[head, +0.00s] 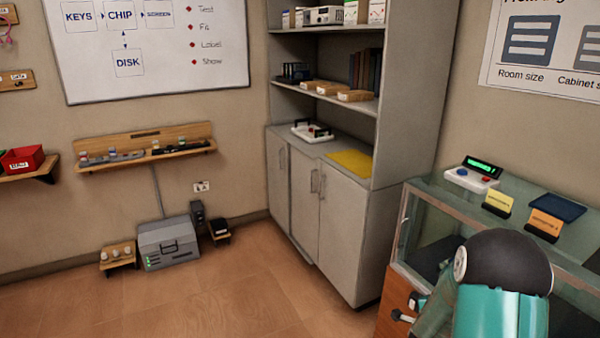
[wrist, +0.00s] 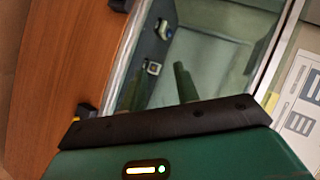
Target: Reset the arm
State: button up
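My arm shows in the head view at the lower right as a teal and black link (head: 500,295), in front of the glass display case (head: 402,235). The wrist view shows the green body of my gripper (wrist: 170,125) with a dark bar across it and a small lit indicator. The gripper faces the case's wooden front (wrist: 60,70) and glass close up. No held object is visible.
On the case stand a device with a green display (head: 482,168), a yellow card (head: 498,201), an orange card (head: 544,222) and a dark blue tray (head: 558,206). A grey cabinet (head: 335,235) stands behind. A grey box (head: 168,243) sits by the wall.

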jog(key=s+a+r+n+g+y, duration=0.1)
jog(key=s+a+r+n+y, duration=0.25)
jog(key=a+r+n, duration=0.45)
jog(key=s+a+r+n+y, duration=0.3)
jog(key=s+a+r, duration=0.1)
jog(key=a+r, duration=0.75)
jog(key=s+a+r+n+g, duration=0.1)
jog(key=s+a+r+n, duration=0.1)
jog(key=s, duration=0.5)
jog(key=s+a+r+n+g, duration=0.1)
jog(key=s+a+r+n, duration=0.2)
jog(key=s, duration=0.4)
jog(key=s+a+r+n+g, duration=0.2)
jog(key=s+n, duration=0.2)
jog(key=s, duration=0.4)
jog(key=shift+a+r+y, duration=0.2)
jog(key=shift+a+y, duration=0.2)
jog(key=shift+y, duration=0.05)
jog(key=shift+s+d, duration=0.1)
jog(key=shift+d, duration=0.05)
